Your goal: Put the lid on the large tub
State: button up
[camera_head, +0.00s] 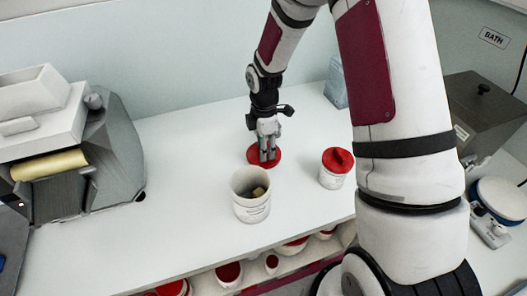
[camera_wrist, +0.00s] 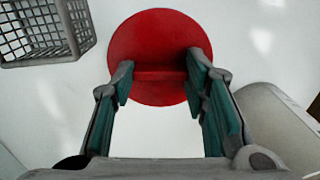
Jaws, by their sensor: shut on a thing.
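The round red lid (camera_head: 255,160) is under my gripper (camera_head: 266,158), just behind the large tub in the head view. In the wrist view the lid (camera_wrist: 150,40) has a raised red bar across it, and my gripper (camera_wrist: 160,80) is shut on that bar. I cannot tell whether the lid rests on the counter or hangs slightly above it. The large white tub (camera_head: 251,208) stands upright and open in front of the lid, with dark and yellowish contents inside.
A smaller white tub with a red lid (camera_head: 334,175) stands to the right. A grey machine (camera_head: 110,150) fills the left side. A grey slotted basket (camera_wrist: 35,35) shows in the wrist view. Red-lidded tubs (camera_head: 229,272) sit on a shelf below. The counter left of the large tub is clear.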

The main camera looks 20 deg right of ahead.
notch_tip(320, 180, up, 15)
jog(key=p, duration=0.1)
jog(key=shift+f, duration=0.2)
dwell(0.4)
